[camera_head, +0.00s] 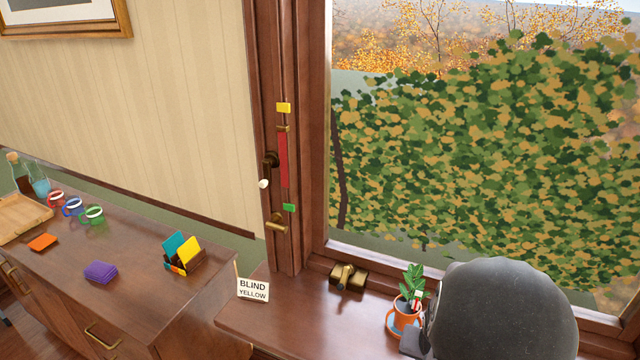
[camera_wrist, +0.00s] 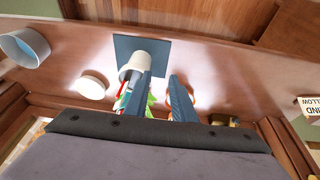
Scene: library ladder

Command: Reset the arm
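My gripper (camera_wrist: 161,80) shows in the wrist view as two dark blue fingers set apart, with a visible gap and nothing seen held between them. A white cup-like object (camera_wrist: 150,56) lies beyond the left fingertip, by a dark square (camera_wrist: 130,46); I cannot tell whether the finger touches it. In the head view, my grey rounded arm part covers the lower right and hides most of the gripper. It is just right of the orange potted plant (camera_head: 405,316) on the sill.
A brass device (camera_head: 348,277) and a sign reading "BLIND YELLOW" (camera_head: 253,290) stand left of the plant. The window frame (camera_head: 313,130) rises behind. A cabinet at left carries a card holder (camera_head: 184,262), purple cards (camera_head: 101,272) and several mugs.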

